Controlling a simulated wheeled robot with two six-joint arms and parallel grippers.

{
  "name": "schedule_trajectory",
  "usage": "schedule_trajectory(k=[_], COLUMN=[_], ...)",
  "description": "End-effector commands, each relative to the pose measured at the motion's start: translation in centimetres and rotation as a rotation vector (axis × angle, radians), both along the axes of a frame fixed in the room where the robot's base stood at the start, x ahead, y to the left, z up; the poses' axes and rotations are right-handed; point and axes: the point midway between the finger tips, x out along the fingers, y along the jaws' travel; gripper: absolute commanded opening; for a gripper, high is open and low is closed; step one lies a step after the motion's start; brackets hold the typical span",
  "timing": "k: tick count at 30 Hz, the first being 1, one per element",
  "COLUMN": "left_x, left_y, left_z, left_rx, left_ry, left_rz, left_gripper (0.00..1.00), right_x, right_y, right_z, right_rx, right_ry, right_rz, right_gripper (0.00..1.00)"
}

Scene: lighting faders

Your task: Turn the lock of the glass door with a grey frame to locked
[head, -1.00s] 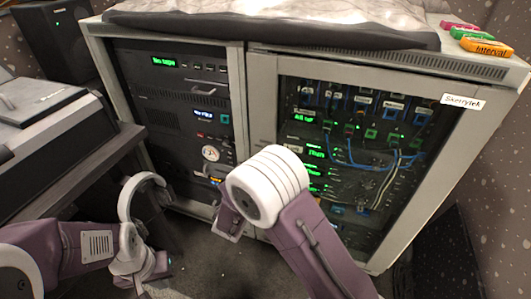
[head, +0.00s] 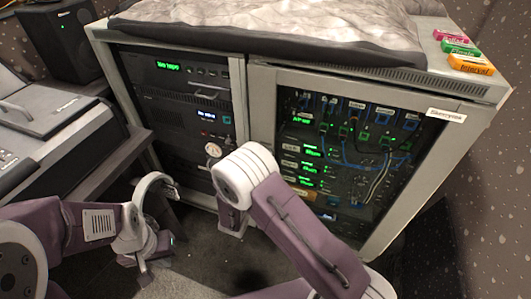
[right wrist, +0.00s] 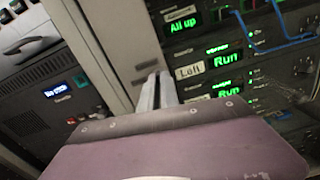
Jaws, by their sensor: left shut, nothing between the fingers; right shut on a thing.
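The glass door (head: 345,150) has a wide grey frame (head: 262,105) and covers the right bay of the rack cabinet. It looks closed. My right gripper (right wrist: 158,80) is shut at the left upright of this frame, which shows in the right wrist view (right wrist: 122,35). Its fingers point at the frame and hold something small there, apparently the lock. The lock itself is hidden by the fingers, so its turn cannot be seen. In the head view my right wrist covers this spot. My left gripper (head: 143,276) is shut and empty, low at the left, away from the door.
The left rack bay (head: 185,105) holds dark units with lit displays. A mixing desk (head: 65,120) stands at the left, near my left arm. A grey cloth (head: 280,25) and several coloured labelled blocks (head: 470,65) lie on the cabinet top. Dark floor lies in front.

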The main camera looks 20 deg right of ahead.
Motion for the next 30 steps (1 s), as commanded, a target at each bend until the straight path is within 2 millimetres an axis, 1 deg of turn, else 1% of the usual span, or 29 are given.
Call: schedule_trajectory(k=[1,7,25,26,27,28,30], left_x=[0.0,-0.01,0.0,-0.01,0.0,-0.01,0.0], left_y=[0.0,0.0,0.0,0.0,0.0,0.0,0.0], left_z=[0.57,1.22,1.43,1.43,1.43,1.43,1.43], left_rx=[0.0,0.0,0.0,0.0,0.0,0.0,0.0], left_ry=[0.0,0.0,0.0,0.0,0.0,0.0,0.0], left_rz=[0.0,0.0,0.0,0.0,0.0,0.0,0.0], left_gripper=[0.0,0.0,0.0,0.0,0.0,0.0,0.0], right_x=[-0.02,0.0,-0.01,-0.01,-0.01,-0.01,-0.01], right_y=[-0.03,-0.01,-0.01,-0.01,-0.01,-0.01,-0.01], right_z=[0.27,0.14,-0.05,-0.04,-0.04,-0.04,-0.04], right_rx=[-0.02,-0.079,-0.111,-0.111,-0.11,-0.11,-0.11], right_ry=[0.014,0.053,0.075,0.075,0.075,0.075,0.075], right_rz=[-0.001,-0.001,-0.001,-0.001,-0.001,-0.001,-0.001], right_gripper=[0.0,0.0,0.0,0.08,0.19,0.27,0.27])
